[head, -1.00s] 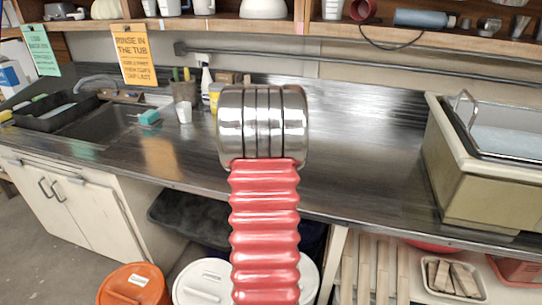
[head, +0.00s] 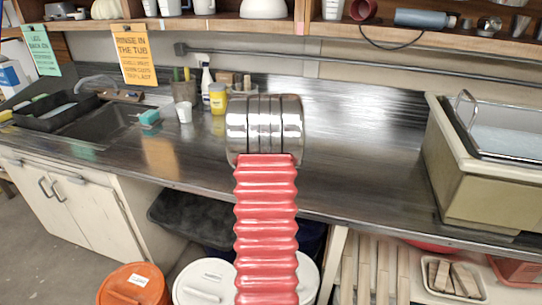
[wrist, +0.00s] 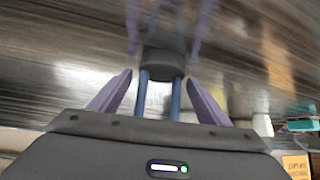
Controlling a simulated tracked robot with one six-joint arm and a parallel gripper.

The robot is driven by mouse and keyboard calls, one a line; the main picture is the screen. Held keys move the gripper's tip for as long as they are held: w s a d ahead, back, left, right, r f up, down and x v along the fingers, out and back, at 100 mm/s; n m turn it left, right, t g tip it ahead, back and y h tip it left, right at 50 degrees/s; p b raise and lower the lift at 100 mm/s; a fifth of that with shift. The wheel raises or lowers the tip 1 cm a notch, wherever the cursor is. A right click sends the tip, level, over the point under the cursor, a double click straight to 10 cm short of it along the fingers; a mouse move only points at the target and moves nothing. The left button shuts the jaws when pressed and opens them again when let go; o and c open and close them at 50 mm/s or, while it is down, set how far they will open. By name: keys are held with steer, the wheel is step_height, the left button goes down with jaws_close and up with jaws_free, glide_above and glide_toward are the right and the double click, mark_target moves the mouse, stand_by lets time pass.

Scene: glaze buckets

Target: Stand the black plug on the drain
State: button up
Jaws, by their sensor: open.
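In the wrist view, a short dark cylinder, likely the black plug (wrist: 164,62), stands on the shiny steel counter. Two blue upright pieces (wrist: 144,92) extend from it toward the camera; I cannot tell whether they belong to it. My gripper (wrist: 159,75) is open, with one purple finger on each side and visible gaps to the dark cylinder. In the head view my red and chrome arm hides the gripper and this object. The sink basin (head: 98,122) is sunk into the counter at left. I cannot make out a drain.
A teal sponge (head: 150,117), white cup (head: 185,113), yellow jar (head: 217,99) and spray bottle (head: 206,82) stand between the sink and my arm. A large beige tub (head: 455,170) stands at right. The counter between my arm and the tub is clear. A shelf (head: 330,38) runs above.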

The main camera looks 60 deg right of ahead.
steer(key=c, duration=1.3)
steer(key=shift+o, duration=0.2)
steer(key=shift+r, duration=0.1)
step_height(320, 180, up, 10)
steer(key=shift+f, duration=0.1)
stand_by(0.7)
